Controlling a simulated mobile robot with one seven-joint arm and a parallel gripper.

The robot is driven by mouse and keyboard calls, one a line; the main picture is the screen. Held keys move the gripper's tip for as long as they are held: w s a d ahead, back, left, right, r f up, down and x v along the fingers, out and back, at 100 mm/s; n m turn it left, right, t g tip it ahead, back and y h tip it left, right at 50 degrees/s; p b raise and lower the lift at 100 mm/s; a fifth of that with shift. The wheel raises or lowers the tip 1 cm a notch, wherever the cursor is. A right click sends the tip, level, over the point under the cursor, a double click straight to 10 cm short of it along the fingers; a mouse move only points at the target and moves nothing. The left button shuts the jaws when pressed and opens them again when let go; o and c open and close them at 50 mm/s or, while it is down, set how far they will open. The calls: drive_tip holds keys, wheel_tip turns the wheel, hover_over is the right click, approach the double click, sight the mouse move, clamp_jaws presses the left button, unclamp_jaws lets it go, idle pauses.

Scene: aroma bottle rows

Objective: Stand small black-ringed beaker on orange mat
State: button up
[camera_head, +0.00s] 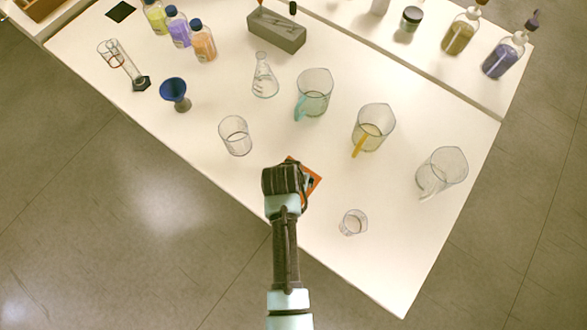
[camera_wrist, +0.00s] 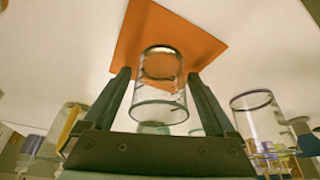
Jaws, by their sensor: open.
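The orange mat (camera_head: 314,184) lies near the table's front edge, partly covered by my gripper (camera_head: 286,180) in the head view. In the wrist view the mat (camera_wrist: 195,35) fills the top middle. A small clear beaker with a dark ring (camera_wrist: 158,100) is between the two fingers of my gripper (camera_wrist: 159,76). Its far end overlaps the mat and looks upright on it; exact contact is hard to tell. The fingers are open, one on each side of the glass. In the head view this beaker is hidden under my gripper.
A clear beaker (camera_head: 235,136) stands left of the mat and a small cup (camera_head: 354,222) right of it. Handled jugs (camera_head: 314,92), (camera_head: 373,127), (camera_head: 441,172), a flask (camera_head: 264,76) and a blue funnel (camera_head: 175,94) stand farther back. The table's front-right corner is clear.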

drive_tip(key=shift+r, duration=0.45)
drive_tip(key=p+v, duration=0.2)
drive_tip(key=v, duration=0.9)
drive_tip(key=w+r+t, duration=0.4)
drive_tip(key=w+r, duration=0.1)
drive_tip(key=r, duration=0.6)
drive_tip(key=w+r+n+t+y, duration=0.1)
drive_tip(key=w+r+t, duration=0.3)
drive_tip(key=r, duration=0.7)
drive_tip(key=w+r+t, duration=0.3)
drive_tip(key=w+r, duration=0.4)
drive_tip(key=r, duration=0.4)
wheel_tip(320, 180, up, 17)
drive_tip(key=s+t, duration=0.3)
drive_tip(key=t, duration=0.2)
drive_tip(key=s+r+n+t, duration=0.1)
drive_tip(key=s+r+t, duration=0.2)
drive_tip(key=r, duration=0.6)
drive_tip(key=s+d+r+t, duration=0.1)
drive_tip(key=s+r+t, duration=0.3)
drive_tip(key=s+r, duration=0.4)
drive_tip(key=shift+r+n, duration=0.4)
drive_tip(key=shift+r, duration=0.2)
drive_tip(key=shift+f, duration=0.1)
